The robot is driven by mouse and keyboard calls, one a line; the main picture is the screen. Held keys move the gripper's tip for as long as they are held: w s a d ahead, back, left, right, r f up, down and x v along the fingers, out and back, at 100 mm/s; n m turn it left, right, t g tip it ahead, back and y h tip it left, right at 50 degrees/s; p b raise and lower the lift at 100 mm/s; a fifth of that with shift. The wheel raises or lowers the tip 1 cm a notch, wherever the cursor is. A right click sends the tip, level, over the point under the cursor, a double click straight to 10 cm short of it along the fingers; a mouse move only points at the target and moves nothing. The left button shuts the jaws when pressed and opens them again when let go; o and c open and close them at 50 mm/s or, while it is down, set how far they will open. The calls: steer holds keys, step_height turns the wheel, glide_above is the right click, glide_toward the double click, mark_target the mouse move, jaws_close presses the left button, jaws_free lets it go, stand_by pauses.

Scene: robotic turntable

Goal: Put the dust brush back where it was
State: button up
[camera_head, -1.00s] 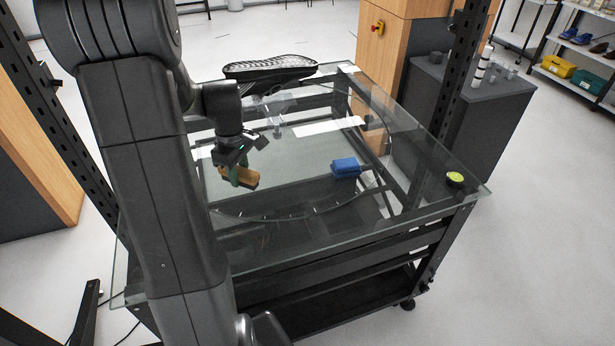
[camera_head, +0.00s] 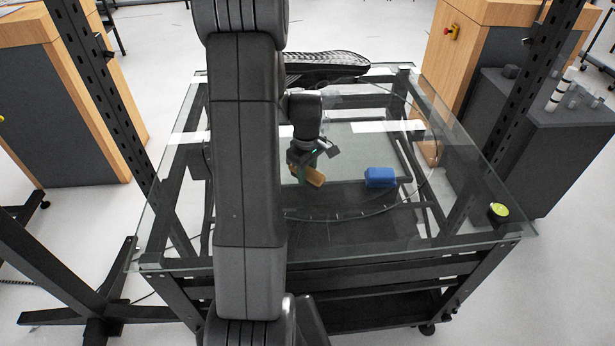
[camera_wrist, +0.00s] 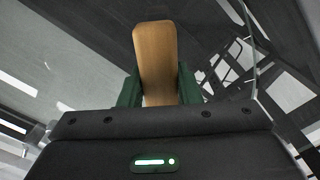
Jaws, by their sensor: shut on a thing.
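The dust brush (camera_head: 312,176) shows as a tan wooden piece in my gripper (camera_head: 303,171), above the glass tabletop. In the wrist view the brush's wooden part (camera_wrist: 156,60) stands between the two green fingers of my gripper (camera_wrist: 157,85), which are shut on it. The bristles cannot be made out. The glass table (camera_head: 180,235) has a round turntable set in it, its curved edge showing below the gripper. My arm hides part of the left side of the table.
A blue block (camera_head: 381,177) lies on the glass right of the gripper. A black ridged object (camera_head: 325,66) is at the back. A yellow-green button (camera_head: 498,210) sits at the right front corner. Dark uprights stand at both sides. The front glass is clear.

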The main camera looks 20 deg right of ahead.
mark_target(307, 169)
steer(key=shift+f, duration=1.2)
steer(key=shift+f, duration=0.1)
steer(key=shift+f, duration=0.15)
steer(key=o, duration=1)
step_height(307, 169, up, 13)
steer(key=shift+f+b, duration=0.2)
steer(key=shift+b, duration=0.15)
